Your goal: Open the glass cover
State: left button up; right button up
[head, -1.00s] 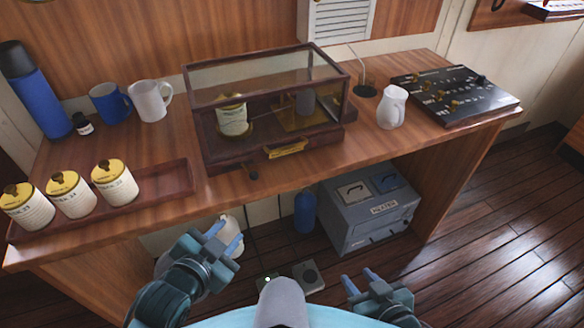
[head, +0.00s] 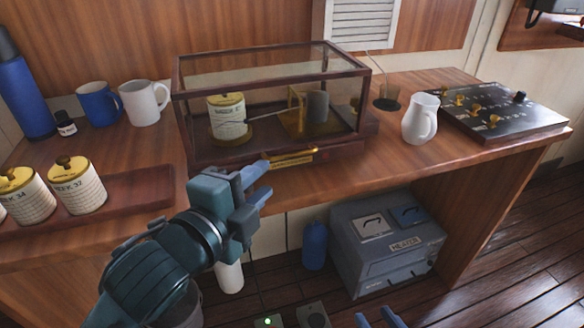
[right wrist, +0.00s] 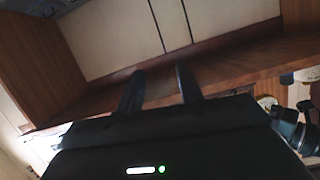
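The glass cover (head: 265,75), a clear box with a dark wood frame, sits closed over an instrument on a dark wooden base (head: 352,139) on the desk. A brass strip (head: 290,158) runs along its lower front. Inside are a labelled drum (head: 226,113), a thin pointer arm and brass parts (head: 296,110). My left gripper (head: 264,184) is open and empty, in front of the case's lower front, left of the brass strip. My right gripper is low at the bottom edge of the head view (head: 378,321); the right wrist view shows its fingers apart and empty (right wrist: 158,88).
Labelled tins (head: 78,187) stand in a tray (head: 140,186) at left. A blue flask (head: 25,92), blue mug (head: 98,104) and white mug (head: 145,102) stand behind. A white jug (head: 420,118) and black control panel (head: 500,112) are at right. A grey heater (head: 388,245) is below.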

aim_at(289, 157)
pick_arm(q)
jog(key=x, duration=1.1)
jog(key=shift+c, duration=0.3)
jog(key=shift+a, duration=0.1)
grip_shut()
